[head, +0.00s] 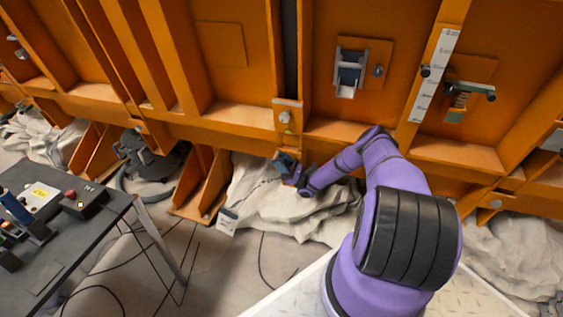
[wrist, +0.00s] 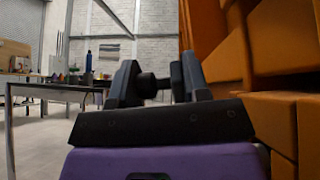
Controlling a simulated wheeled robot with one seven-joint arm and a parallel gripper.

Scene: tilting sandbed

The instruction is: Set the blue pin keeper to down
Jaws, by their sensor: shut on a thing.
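My gripper (head: 287,167) is low in front of the orange wall, just above pale rock, under a small bracket. In the wrist view, my gripper (wrist: 158,84) has its two dark fingers on either side of a black round knob (wrist: 147,86) and is shut on it. What the knob belongs to is hidden. A blue part in a pale metal frame (head: 350,70) is on an orange plate higher on the wall, apart from my gripper. I cannot tell whether this is the blue pin keeper, or its setting.
The orange wall (head: 240,110) has ribs and a ledge close to my arm. A small bracket with a round knob (head: 285,116) is above my gripper. Grey-white rock (head: 300,208) lies beneath it. A dark table (head: 105,215) with tools stands at left, with cables on the floor.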

